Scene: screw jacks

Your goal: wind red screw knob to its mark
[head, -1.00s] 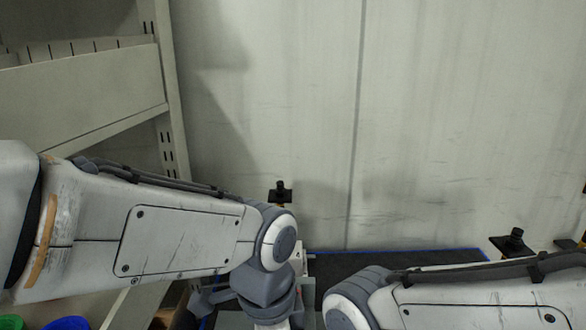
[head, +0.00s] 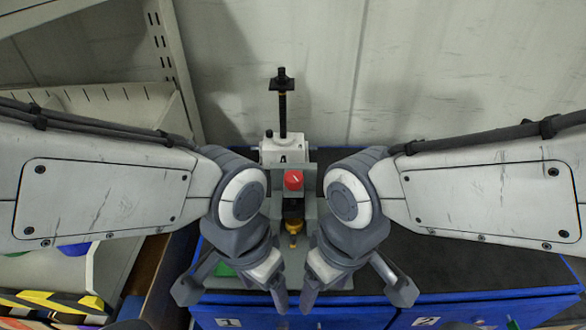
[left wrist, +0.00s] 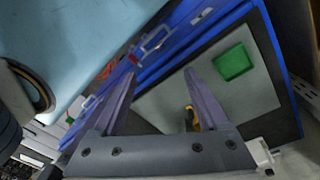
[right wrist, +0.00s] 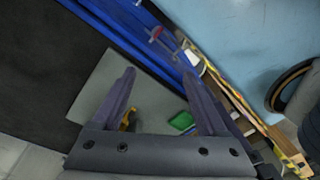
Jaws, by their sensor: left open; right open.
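A red knob (head: 293,180) sits in the middle of the head view, on a grey stand (head: 308,178). A dark stem and a yellow brass-like part (head: 293,228) show below it. I cannot make out its mark. My left gripper (head: 235,290) is open and empty, in front and to the left of the knob. My right gripper (head: 355,290) is open and empty, in front and to the right. Neither touches the knob. The fingers also show apart in the left wrist view (left wrist: 160,75) and the right wrist view (right wrist: 159,74), with yellow parts between them.
A white block (head: 270,150) with a tall black rod stands behind the knob. A green tray (left wrist: 234,62) lies on a grey plate (left wrist: 160,105). The blue cabinet (head: 340,318) has numbered drawers and a dark mat (head: 470,265). Shelving stands at the left.

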